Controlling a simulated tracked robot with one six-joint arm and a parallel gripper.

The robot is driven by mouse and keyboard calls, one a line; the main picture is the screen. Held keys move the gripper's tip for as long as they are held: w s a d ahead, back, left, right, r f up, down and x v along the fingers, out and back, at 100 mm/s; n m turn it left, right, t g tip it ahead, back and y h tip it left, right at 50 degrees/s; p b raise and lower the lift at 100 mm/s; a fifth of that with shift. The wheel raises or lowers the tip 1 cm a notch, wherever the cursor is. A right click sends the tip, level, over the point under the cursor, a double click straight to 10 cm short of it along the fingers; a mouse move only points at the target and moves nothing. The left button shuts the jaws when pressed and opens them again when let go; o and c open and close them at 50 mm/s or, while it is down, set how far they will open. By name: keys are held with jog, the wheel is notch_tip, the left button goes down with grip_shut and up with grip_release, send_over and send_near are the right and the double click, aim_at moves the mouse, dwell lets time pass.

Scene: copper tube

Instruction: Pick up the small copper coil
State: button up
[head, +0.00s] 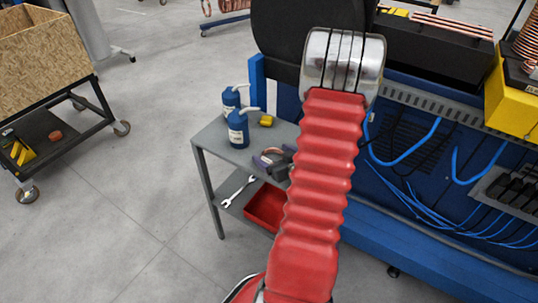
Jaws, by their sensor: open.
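My gripper (273,157) shows only in part, as dark jaws at the left edge of my red ribbed arm, over the right part of the small grey table (215,140). Its jaws are open. A small brownish, rounded item (264,161) shows at the jaws; it may be the small copper coil, but it is too small and covered to be sure. I cannot tell whether the jaws touch it. My arm hides what lies to the right of the jaws.
Two blue bottles (237,127) and a yellow item (266,120) stand on the table near the jaws. A wrench (239,190) and red tray (266,207) are below. A blue workbench (430,232) stands right, a wheeled cart (66,120) left. Open floor lies between cart and table.

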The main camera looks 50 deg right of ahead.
jog(key=shift+c, duration=0.3)
jog(key=c, duration=1.1)
jog(key=shift+r, duration=5.05)
jog(key=shift+w+a, duration=0.1)
